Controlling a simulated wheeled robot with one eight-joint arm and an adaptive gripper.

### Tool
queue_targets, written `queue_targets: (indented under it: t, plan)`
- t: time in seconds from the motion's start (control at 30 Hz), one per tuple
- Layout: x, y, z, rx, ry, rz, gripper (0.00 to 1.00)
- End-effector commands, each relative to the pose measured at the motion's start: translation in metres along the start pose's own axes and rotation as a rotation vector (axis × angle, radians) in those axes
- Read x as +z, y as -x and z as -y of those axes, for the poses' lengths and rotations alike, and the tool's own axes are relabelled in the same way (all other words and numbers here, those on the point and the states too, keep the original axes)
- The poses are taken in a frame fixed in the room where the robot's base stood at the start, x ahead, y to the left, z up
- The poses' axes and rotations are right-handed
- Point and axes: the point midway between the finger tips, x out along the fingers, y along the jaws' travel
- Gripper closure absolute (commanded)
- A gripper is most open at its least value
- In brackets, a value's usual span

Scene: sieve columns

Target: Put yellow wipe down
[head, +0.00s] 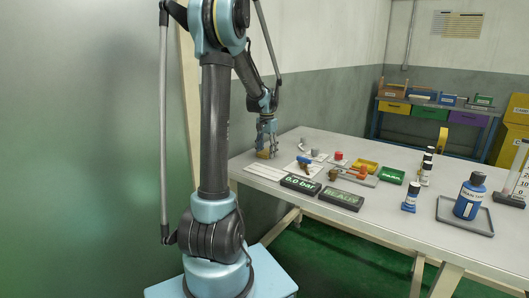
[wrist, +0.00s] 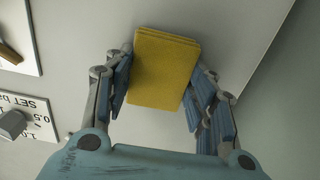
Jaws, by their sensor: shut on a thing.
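The yellow wipe (wrist: 163,68) is a flat rectangular pad between the fingers of my gripper (wrist: 160,88) in the wrist view. The fingers press on its left and right sides. In the head view, the wipe (head: 262,154) is a small yellow patch under my gripper (head: 268,148), at the far left end of the white table (head: 400,215). I cannot tell whether the wipe touches the table.
A white card (head: 264,172) lies just in front of my gripper. A pressure display (head: 300,184) and a second display (head: 341,198) are near the front edge.

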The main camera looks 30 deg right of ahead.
Motion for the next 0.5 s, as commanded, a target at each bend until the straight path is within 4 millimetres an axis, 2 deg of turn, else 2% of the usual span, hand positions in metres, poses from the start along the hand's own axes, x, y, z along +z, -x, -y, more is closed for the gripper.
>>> queue_targets:
  t: [0.1, 0.13, 0.2, 0.5]
  plan:
    - [0.0000, -0.0032, 0.0000, 0.000, 0.000, 0.000, 0.79]
    - [0.0000, -0.0032, -0.0001, 0.000, 0.000, 0.000, 0.45]
    - [0.0001, -0.0032, -0.0001, 0.000, 0.000, 0.000, 0.29]
    - [0.0001, -0.0028, 0.0001, 0.000, 0.000, 0.000, 0.29]
